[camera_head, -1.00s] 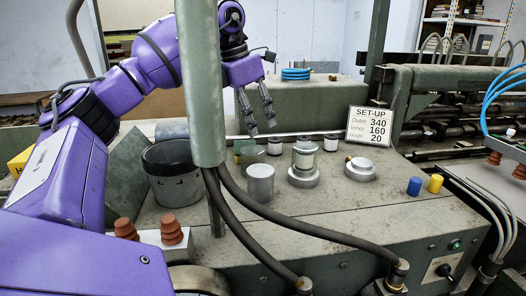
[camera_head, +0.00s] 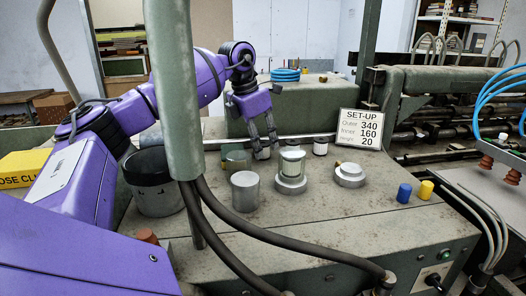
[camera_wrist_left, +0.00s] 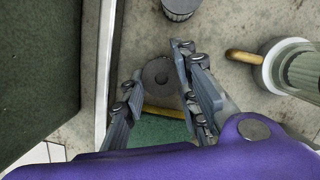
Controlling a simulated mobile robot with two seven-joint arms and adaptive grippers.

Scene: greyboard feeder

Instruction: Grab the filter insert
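A small filter insert (camera_head: 262,154) with a dark cap stands on the machine top at the back and is partly hidden by my fingers. In the left wrist view its round dark end (camera_wrist_left: 159,75) with a centre hole lies between the fingers. My left gripper (camera_head: 264,144) is open, pointing down, with its fingertips at the insert; I cannot tell whether they touch it. A second, similar insert (camera_head: 320,146) stands to the right and shows at the top of the left wrist view (camera_wrist_left: 180,8). My right gripper is not in view.
A clear-walled housing (camera_head: 291,168), a round metal cap (camera_head: 349,175) and a metal cylinder (camera_head: 245,191) stand in front. A dark bucket (camera_head: 152,190) is at the left. A green block (camera_head: 236,161) is close beside the insert. The sign (camera_head: 359,129) stands behind right.

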